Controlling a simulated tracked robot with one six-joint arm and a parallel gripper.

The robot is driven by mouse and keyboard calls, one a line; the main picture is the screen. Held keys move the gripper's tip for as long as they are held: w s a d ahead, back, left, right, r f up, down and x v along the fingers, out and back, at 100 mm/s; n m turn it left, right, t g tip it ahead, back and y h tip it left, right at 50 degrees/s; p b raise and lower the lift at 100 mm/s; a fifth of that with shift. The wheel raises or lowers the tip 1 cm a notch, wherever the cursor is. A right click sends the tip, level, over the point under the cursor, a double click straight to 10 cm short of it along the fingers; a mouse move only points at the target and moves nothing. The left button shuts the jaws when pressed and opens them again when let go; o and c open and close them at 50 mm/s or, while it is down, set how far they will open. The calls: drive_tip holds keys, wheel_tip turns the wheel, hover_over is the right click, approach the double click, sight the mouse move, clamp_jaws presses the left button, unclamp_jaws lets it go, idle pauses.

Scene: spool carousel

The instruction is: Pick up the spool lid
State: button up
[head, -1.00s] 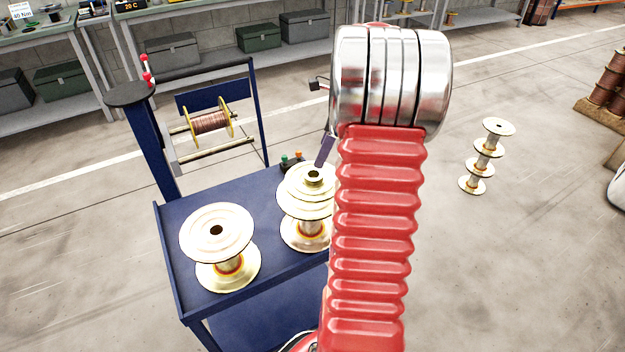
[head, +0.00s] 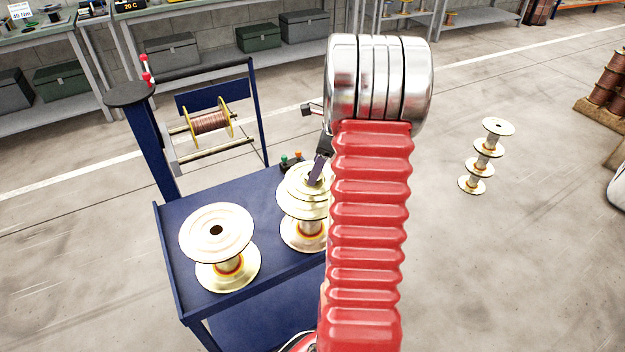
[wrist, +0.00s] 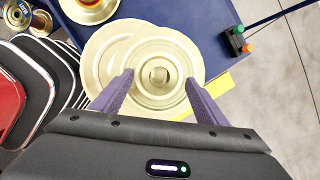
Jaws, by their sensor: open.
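The spool lid (wrist: 146,62) is a pale gold disc with a raised round knob in its middle. It lies on top of the right-hand spool (head: 303,233) on the blue cart, and in the wrist view it sits off-centre over a second pale disc below. My gripper (wrist: 155,92) is open, with one purple finger on each side of the knob and apart from it, over the lid's near part. In the head view one finger of my gripper (head: 317,171) shows over the lid, and my red arm hides the lid's right side.
Another spool (head: 217,232) stands on the blue cart (head: 185,293) at the left. A copper-wound spool (head: 209,122) hangs on the cart's rack. A small box with green and orange buttons (wrist: 238,41) is close to the lid. Stacked empty spools (head: 488,148) stand on the floor.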

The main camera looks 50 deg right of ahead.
drive_tip(key=shift+x, duration=1.1)
drive_tip(key=shift+c, duration=0.2)
drive_tip(key=c, duration=1.6)
drive_tip(key=shift+o, duration=0.2)
drive_tip(key=shift+r, duration=0.15)
wheel_tip(320, 180, up, 10)
